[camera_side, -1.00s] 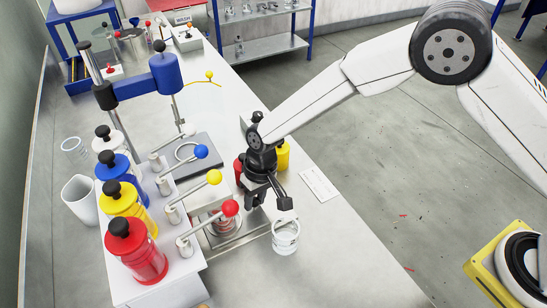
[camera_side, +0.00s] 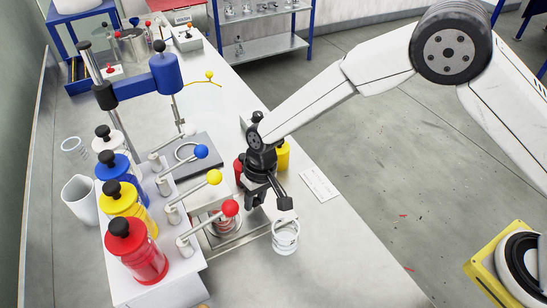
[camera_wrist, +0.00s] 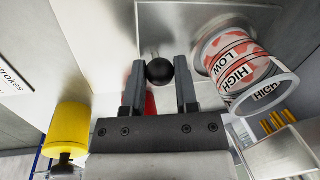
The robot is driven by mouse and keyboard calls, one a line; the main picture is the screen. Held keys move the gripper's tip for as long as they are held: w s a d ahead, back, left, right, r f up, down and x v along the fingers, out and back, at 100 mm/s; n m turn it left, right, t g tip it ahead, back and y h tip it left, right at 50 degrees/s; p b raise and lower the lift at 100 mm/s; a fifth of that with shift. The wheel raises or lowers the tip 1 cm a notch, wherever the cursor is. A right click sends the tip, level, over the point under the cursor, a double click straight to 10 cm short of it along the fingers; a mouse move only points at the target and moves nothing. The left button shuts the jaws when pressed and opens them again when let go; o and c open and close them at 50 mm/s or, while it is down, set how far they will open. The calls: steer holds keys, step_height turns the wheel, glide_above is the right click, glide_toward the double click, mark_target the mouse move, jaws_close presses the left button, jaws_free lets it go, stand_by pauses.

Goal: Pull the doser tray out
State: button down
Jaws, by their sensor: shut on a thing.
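The doser tray (camera_side: 256,231) is a flat metal tray under the lever row in the side view; its metal surface also shows in the wrist view (camera_wrist: 200,12). A cup with red bands and HIGH/LOW marks (camera_wrist: 232,57) stands on it, partly hidden by a lever in the side view. A black ball knob (camera_wrist: 160,71) on a short metal stem sits between my fingers in the wrist view. My gripper (camera_side: 257,201) is shut on this knob, beside the tray. The knob is hidden in the side view.
A clear cup (camera_side: 286,238) stands right of the tray, close to my gripper. Red (camera_side: 229,208), yellow (camera_side: 214,177) and blue (camera_side: 201,151) ball levers stand to the left. A yellow container (camera_side: 283,157) stands behind my gripper. The bench front is clear.

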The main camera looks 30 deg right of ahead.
steer(key=d, duration=1.2)
steer(key=shift+d, duration=0.3)
steer(key=shift+c, duration=1.9)
jaws_free()
steer(key=shift+r, duration=0.15)
step_height(320, 180, up, 7)
steer(key=d, duration=0.1)
steer(key=shift+w+d+r, duration=0.15)
steer(key=shift+d+r, duration=0.05)
steer(key=shift+d, duration=0.05)
steer(key=shift+d, duration=0.1)
